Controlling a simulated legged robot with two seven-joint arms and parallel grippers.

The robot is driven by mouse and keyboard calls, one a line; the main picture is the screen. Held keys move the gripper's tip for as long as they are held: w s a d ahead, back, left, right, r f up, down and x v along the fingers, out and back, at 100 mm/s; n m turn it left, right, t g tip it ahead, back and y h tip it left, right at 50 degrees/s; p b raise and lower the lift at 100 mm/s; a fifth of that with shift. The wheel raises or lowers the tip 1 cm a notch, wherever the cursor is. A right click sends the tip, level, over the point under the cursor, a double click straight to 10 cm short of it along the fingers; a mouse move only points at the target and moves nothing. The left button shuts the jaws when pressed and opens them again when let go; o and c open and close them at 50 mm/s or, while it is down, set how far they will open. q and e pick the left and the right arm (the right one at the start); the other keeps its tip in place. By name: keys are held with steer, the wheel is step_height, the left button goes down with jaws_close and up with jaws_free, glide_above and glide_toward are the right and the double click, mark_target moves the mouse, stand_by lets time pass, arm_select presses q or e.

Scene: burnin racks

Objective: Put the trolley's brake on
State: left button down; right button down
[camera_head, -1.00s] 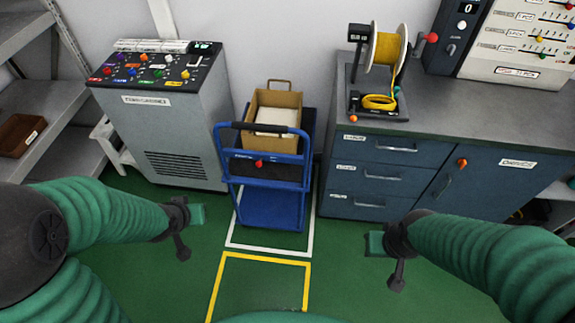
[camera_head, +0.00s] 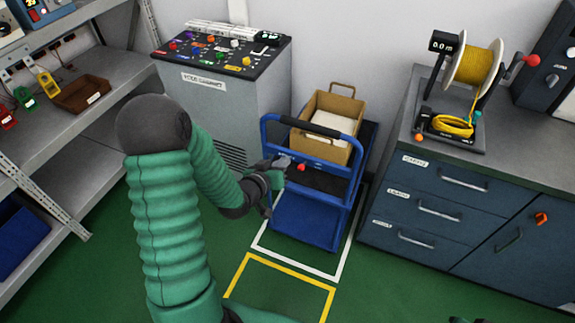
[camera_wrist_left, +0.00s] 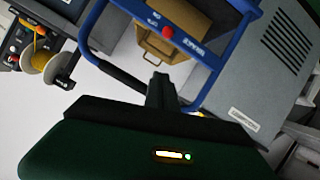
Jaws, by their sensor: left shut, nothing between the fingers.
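The blue trolley (camera_head: 306,218) stands on the floor between the grey cabinet and the drawer bench. A red knob (camera_head: 301,167) sits on its front crossbar, below the dark push handle (camera_head: 310,126). My left gripper (camera_head: 284,162) is shut and empty, just left of the knob, with a small gap apparent. In the left wrist view the gripper (camera_wrist_left: 158,82) points toward the trolley's front. My right gripper is not clearly seen.
An open cardboard box (camera_head: 331,108) stands on the trolley. The grey cabinet (camera_head: 215,95) is close on its left. The blue drawer bench (camera_head: 425,215) is on its right, with a yellow spool (camera_head: 474,58) on top. White and yellow floor lines mark clear green floor in front.

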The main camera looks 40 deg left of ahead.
arm_select(q)
glide_above(304, 165)
steer(key=s+a, duration=0.2)
steer(key=s, duration=0.2)
step_height(304, 165, down, 3)
steer(key=f, duration=0.1)
steer(key=d+f, duration=0.1)
steer(key=f+b, duration=0.1)
steer(key=shift+d+f, duration=0.3)
steer(key=shift+f, duration=0.1)
steer(key=shift+f, duration=0.1)
